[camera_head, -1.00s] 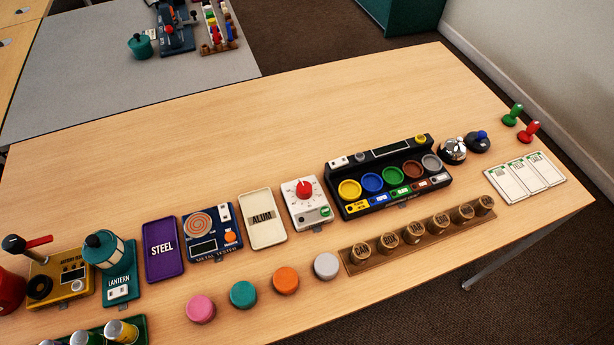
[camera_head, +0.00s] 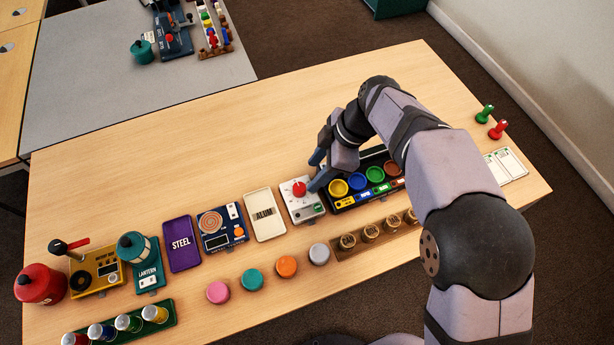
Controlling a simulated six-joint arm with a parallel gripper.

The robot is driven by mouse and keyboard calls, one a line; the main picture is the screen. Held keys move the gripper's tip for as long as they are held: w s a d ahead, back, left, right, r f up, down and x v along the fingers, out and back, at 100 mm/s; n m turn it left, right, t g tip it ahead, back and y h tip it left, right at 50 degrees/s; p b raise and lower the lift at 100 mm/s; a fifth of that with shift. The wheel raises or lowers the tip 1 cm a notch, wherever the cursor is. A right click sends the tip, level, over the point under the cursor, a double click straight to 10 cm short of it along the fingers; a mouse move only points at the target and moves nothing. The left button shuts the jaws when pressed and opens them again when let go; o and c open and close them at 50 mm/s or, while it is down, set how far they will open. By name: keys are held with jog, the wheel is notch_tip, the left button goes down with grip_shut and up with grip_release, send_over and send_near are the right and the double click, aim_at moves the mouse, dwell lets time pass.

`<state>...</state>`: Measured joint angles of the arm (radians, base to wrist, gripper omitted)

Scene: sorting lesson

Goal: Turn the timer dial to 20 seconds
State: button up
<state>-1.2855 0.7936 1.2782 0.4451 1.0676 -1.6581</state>
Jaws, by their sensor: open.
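The timer is a white box (camera_head: 303,208) near the middle of the table, with a red dial (camera_head: 299,188) on its face and a small green patch at its lower right. The dial's setting is too small to read. My gripper (camera_head: 315,172) is open and comes in from the right, with its fingers just above and to the right of the dial. The dial is not between the fingers, and I cannot tell whether a finger touches the box.
The black tray of coloured cups (camera_head: 339,204) stands right of the timer, partly hidden by my arm. The cream ALUM tray (camera_head: 265,227) lies close on its left. Pink, teal, orange and grey discs (camera_head: 319,254) lie in front. Bare table lies behind.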

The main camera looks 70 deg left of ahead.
aim_at(300, 187)
jog(key=shift+s+p+x, duration=0.15)
jog(key=shift+p+x, duration=0.25)
jog(key=shift+x, duration=1.5)
jog(key=shift+s+p+x, duration=0.1)
jog(key=shift+p+x, duration=0.3)
jog(key=shift+x, duration=1.5)
jog(key=shift+r, duration=0.1)
jog(key=shift+c, duration=0.4)
jog(key=c, duration=1)
